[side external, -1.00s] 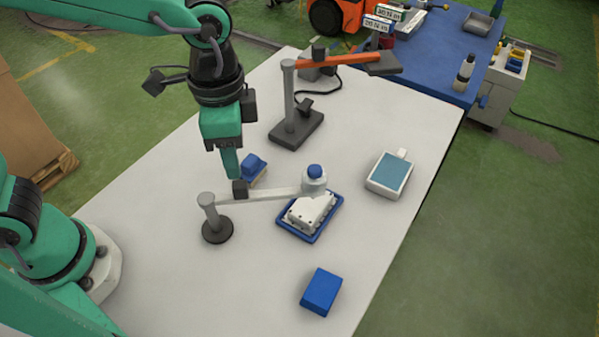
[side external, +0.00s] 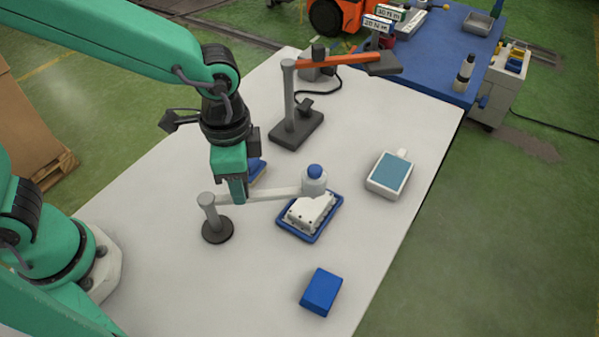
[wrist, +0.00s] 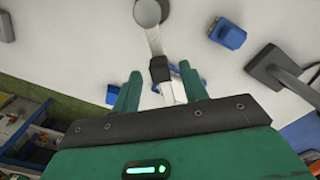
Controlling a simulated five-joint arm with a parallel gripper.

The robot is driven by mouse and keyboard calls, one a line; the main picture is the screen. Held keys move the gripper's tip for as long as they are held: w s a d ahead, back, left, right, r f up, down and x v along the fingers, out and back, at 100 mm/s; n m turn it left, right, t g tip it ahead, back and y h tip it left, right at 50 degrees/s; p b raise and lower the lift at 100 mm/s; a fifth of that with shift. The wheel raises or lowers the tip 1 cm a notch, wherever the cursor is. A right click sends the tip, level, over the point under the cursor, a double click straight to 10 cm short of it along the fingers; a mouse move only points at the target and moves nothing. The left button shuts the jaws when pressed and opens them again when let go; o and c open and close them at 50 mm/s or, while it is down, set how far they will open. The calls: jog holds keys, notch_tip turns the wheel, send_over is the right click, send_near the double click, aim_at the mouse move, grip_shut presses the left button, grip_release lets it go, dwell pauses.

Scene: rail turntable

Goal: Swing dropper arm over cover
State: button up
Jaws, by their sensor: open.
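The dropper arm (side external: 270,194) is a pale bar on a grey post with a round dark base (side external: 217,231). The cover sits in a blue tray (side external: 310,238). My gripper (side external: 240,197) is down at the bar near the post, hiding the bar's black block in the side view. In the wrist view, my open gripper (wrist: 160,70) has a finger on each side of that black block (wrist: 160,68), with gaps visible.
A blue-topped brush-like object (side external: 257,170) lies just behind my gripper. A stand with an orange arm (side external: 335,60) is farther back. A box with a teal top (side external: 390,172) is at right, and a blue block (side external: 321,291) in front. The table between them is clear.

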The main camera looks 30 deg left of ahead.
jog(key=shift+f, duration=0.5)
grip_shut()
jog(key=shift+w+a+n, duration=0.3)
jog(key=shift+n, duration=0.5)
grip_release()
